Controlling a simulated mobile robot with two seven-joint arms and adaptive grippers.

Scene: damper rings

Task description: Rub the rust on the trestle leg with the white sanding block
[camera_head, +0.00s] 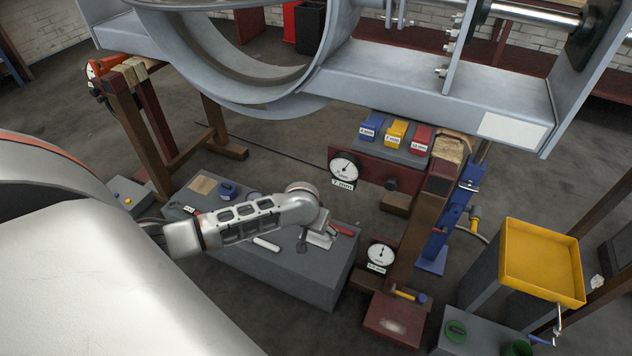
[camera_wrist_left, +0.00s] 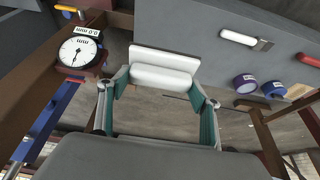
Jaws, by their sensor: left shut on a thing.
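My left gripper (camera_head: 318,234) hangs over the right part of the grey chest (camera_head: 310,285). In the left wrist view its two fingers (camera_wrist_left: 160,93) are closed on the white sanding block (camera_wrist_left: 163,77), which lies across the fingertips. The brown and dark red trestle leg (camera_head: 412,235) stands right of the gripper, apart from the block. It seems to show at the left of the left wrist view (camera_wrist_left: 35,65). I cannot clearly make out the edges of the rust on it. My right gripper is not in view.
Dial gauges (camera_head: 381,254) (camera_head: 345,168) sit by the leg. A hammer (camera_head: 410,295) lies on its dark red foot (camera_head: 395,322). A yellow tray (camera_head: 541,262) stands right. The large grey steel ring (camera_head: 235,60) and beam span overhead. A scraper and tape rolls (camera_wrist_left: 245,84) lie on the chest.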

